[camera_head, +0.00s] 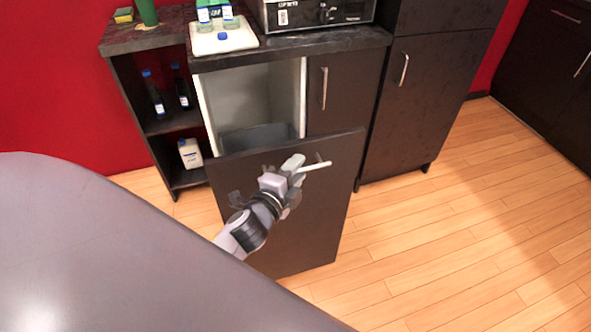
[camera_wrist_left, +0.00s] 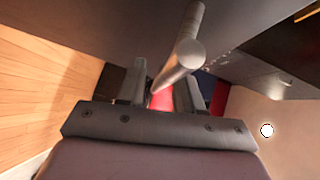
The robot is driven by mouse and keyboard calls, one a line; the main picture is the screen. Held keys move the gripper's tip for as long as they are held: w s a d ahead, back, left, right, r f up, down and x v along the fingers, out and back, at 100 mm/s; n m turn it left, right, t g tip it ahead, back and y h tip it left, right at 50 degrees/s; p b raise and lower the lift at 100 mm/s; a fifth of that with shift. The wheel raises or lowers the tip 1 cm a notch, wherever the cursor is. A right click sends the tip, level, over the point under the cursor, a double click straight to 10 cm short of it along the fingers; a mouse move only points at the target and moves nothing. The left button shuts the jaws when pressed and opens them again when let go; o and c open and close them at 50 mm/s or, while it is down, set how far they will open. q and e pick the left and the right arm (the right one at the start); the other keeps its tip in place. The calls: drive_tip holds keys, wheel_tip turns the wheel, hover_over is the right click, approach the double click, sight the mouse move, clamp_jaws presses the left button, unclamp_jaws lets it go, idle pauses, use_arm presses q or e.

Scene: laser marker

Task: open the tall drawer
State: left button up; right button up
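The tall drawer is pulled out of the cabinet. Its dark front panel (camera_head: 325,225) stands well forward of the cabinet, and its interior shows behind it. A pale bar handle (camera_head: 316,166) sits on the front. My left gripper (camera_head: 292,168) is at the handle. In the left wrist view the handle (camera_wrist_left: 187,52) runs close in front of and partly between the fingers (camera_wrist_left: 158,88). The fingers stand apart with a gap showing; whether they touch the bar is unclear. My right gripper is out of view.
A closed cabinet door (camera_head: 345,90) is right of the opening, and a tall dark cabinet (camera_head: 420,100) stands farther right. An open shelf (camera_head: 172,122) with bottles is on the left. A white tray (camera_head: 222,42) with bottles sits on top. The wooden floor (camera_head: 470,220) at right is clear.

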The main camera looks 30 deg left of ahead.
use_arm(q)
drive_tip(key=s+r, duration=0.1)
drive_tip(key=s, duration=0.6)
drive_tip(key=shift+d, duration=0.3)
idle(0.4)
